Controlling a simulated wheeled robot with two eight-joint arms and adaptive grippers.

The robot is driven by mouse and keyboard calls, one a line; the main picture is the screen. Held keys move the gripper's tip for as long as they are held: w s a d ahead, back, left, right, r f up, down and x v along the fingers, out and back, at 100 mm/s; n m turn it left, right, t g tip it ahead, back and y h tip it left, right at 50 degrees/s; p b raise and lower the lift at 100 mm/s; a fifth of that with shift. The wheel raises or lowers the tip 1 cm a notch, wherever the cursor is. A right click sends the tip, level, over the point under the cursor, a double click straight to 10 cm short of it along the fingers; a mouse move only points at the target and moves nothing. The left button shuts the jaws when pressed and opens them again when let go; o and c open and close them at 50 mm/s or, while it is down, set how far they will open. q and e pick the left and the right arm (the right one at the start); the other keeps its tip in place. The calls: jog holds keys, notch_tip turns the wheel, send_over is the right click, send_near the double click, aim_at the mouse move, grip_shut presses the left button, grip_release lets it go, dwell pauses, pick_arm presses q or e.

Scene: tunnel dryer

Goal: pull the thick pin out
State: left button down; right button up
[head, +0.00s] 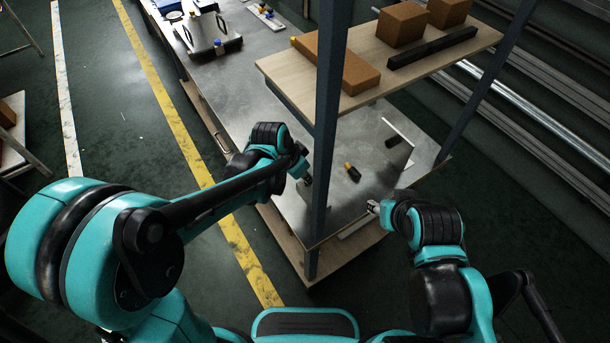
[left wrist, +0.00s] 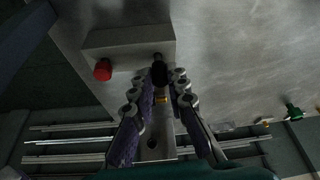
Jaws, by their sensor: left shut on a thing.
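My left gripper (head: 304,179) reaches in over the lower metal surface. In the left wrist view its fingers (left wrist: 164,80) are closed around a dark, thick pin (left wrist: 159,70), which stands at the edge of a pale metal block (left wrist: 125,45). A red knob (left wrist: 103,70) sits on the same block, left of the pin. I cannot tell how deep the pin sits; its lower end is hidden. In the head view the pin is hidden by the gripper. My right gripper (head: 373,207) is at the right edge of the metal surface, apart from everything; its jaws are too small to read.
A black and yellow piece (head: 352,172) lies on the metal surface (head: 340,205) between my grippers. A dark post (head: 328,120) stands close to my left gripper. A wooden shelf (head: 285,70) with brown boxes (head: 402,24) overhangs the far side.

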pick_arm(q)
jog(key=shift+r+p, duration=0.9)
jog(key=shift+r, duration=0.45)
jog(key=shift+r+p, duration=1.25)
jog(key=shift+r, duration=0.25)
jog(key=shift+a+f, duration=0.1)
